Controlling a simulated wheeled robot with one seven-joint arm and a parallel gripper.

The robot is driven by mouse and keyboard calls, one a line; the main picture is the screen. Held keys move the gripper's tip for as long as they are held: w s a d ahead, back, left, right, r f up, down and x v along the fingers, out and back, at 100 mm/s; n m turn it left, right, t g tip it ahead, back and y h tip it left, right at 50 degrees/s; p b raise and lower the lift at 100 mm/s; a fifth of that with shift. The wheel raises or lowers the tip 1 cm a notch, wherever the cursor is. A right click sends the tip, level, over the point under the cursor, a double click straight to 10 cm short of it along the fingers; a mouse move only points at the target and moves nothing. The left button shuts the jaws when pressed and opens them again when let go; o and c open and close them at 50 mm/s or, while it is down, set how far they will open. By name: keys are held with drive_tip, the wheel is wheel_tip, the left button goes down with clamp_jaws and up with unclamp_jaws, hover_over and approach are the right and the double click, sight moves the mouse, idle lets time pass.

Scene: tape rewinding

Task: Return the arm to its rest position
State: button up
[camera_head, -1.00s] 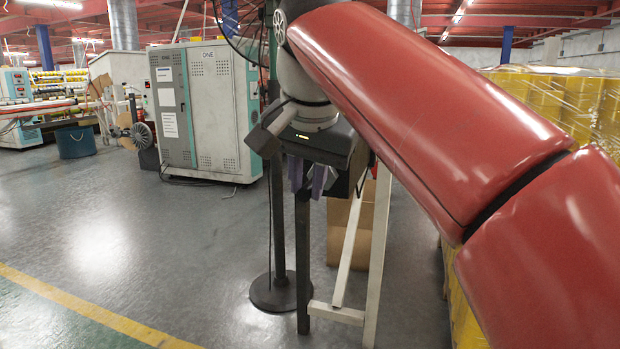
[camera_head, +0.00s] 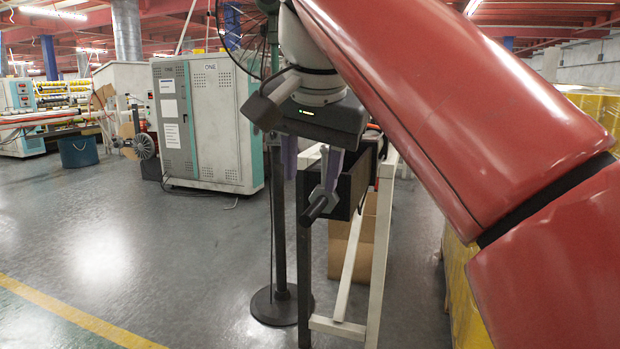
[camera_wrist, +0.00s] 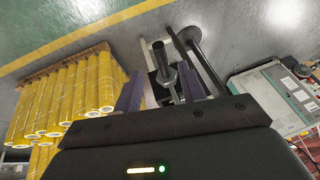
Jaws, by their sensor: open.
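My red arm reaches across the right half of the head view and bends down to my gripper (camera_head: 311,168), whose purple fingers point downward. Beyond the fingers stands a frame with pale legs (camera_head: 382,240) and a dark box-like part (camera_head: 357,184) on top. A dark rod end (camera_head: 315,209) shows just below the fingers; I cannot tell whether they touch it.
A grey cabinet (camera_head: 216,125) stands at the back left. A post with a round black base (camera_head: 281,306) stands beside the frame. Wrapped yellow rolls (camera_wrist: 75,92) are stacked nearby, left in the wrist view. Open floor (camera_head: 120,240) lies on the left.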

drive_tip(key=shift+s+r, duration=0.1)
drive_tip(key=shift+r, duration=0.15)
drive_tip(key=s+d+f+n, duration=0.1)
drive_tip(key=s+d+f, duration=0.3)
drive_tip(key=f, duration=0.7)
drive_tip(key=s+d+f+n, duration=0.2)
drive_tip(key=s+d+f, duration=0.2)
drive_tip(key=f, duration=0.7)
drive_tip(key=s+d+f+n, duration=0.1)
drive_tip(key=s+d+f, duration=0.3)
drive_tip(key=f, duration=0.7)
drive_tip(key=shift+s+d+t, duration=0.2)
drive_tip(key=shift+d+t, duration=0.1)
drive_tip(key=shift+d, duration=0.95)
drive_tip(key=shift+c, duration=0.3)
